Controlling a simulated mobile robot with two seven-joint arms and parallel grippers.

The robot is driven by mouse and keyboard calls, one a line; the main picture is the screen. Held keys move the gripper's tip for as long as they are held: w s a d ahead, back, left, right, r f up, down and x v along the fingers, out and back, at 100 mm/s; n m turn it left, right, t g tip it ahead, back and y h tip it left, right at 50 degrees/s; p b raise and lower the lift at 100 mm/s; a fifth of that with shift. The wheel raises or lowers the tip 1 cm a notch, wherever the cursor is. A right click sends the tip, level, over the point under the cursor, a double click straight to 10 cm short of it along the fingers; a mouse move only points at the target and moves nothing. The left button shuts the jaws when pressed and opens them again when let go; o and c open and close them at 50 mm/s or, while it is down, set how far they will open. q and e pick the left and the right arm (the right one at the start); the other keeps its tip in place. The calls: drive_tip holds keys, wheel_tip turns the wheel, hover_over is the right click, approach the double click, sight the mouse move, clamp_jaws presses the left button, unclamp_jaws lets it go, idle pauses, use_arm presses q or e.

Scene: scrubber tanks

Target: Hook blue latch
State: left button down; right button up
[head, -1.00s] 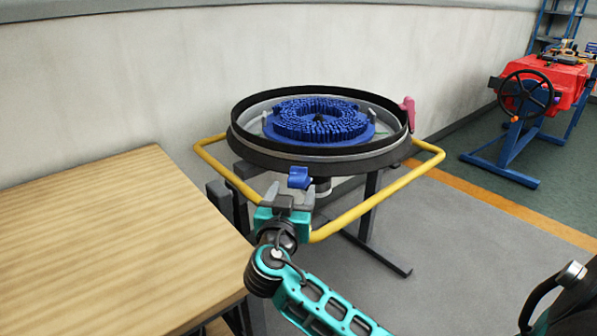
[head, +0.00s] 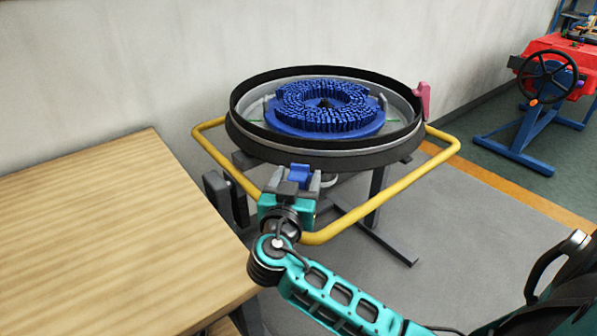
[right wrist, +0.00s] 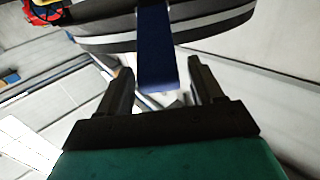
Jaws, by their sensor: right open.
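The blue latch (head: 300,171) is on the near side of the round black tank (head: 330,158), below its rim. In the right wrist view the latch (right wrist: 156,50) is a flat blue bar hanging from the tank's edge. My right gripper (head: 296,184) is open at the latch. In the right wrist view its two fingers (right wrist: 157,80) stand either side of the latch's lower end, with gaps visible on both sides. I cannot tell how deep the latch sits between them. My left gripper is not in view.
A yellow tube frame (head: 405,183) surrounds the tank and passes close by my right gripper. A blue brush (head: 325,106) lies inside the tank, and a pink latch (head: 422,101) is on its right side. A wooden table (head: 100,225) stands at the left. A red machine (head: 560,65) is at far right.

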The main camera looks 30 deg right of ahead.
drive_tip(key=shift+c, duration=0.4)
clamp_jaws()
idle(0.4)
